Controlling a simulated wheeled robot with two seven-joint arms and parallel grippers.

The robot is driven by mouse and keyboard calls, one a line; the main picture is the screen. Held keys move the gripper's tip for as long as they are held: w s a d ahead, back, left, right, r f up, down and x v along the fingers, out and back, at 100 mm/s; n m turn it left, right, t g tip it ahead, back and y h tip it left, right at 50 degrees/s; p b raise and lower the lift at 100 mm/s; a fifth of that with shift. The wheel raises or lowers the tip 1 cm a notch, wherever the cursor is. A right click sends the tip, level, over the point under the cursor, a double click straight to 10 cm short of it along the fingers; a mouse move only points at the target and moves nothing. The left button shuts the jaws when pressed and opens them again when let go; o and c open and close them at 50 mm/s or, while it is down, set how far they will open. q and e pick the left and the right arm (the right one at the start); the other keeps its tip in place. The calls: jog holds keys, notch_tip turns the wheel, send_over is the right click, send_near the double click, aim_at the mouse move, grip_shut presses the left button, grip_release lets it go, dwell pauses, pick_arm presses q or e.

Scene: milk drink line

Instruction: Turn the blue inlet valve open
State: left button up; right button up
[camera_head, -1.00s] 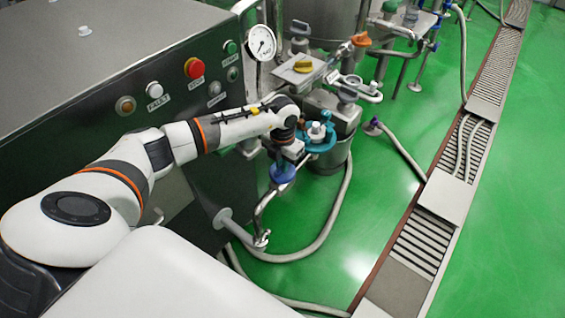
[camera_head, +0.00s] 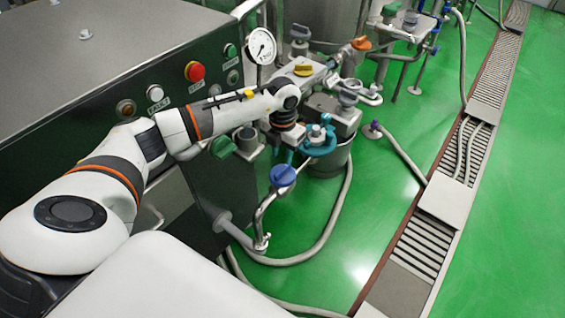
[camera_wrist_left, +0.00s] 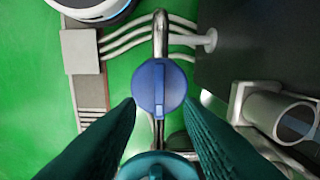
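The blue inlet valve (camera_head: 283,175) has a round blue handle on a bent steel pipe in front of the machine cabinet. In the left wrist view the blue handle (camera_wrist_left: 173,88) sits just ahead of the fingertips, and its raised bar lies roughly in line with the pipe. My right gripper is not in view.
A yellow knob (camera_head: 303,69) and pressure gauge (camera_head: 262,45) are behind. A hose (camera_head: 300,255) curves over the green floor, which is open toward the drain (camera_head: 420,245).

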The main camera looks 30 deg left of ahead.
aim_at(282, 168)
pick_arm(q)
notch_tip(282, 168, up, 6)
dwell(0.6)
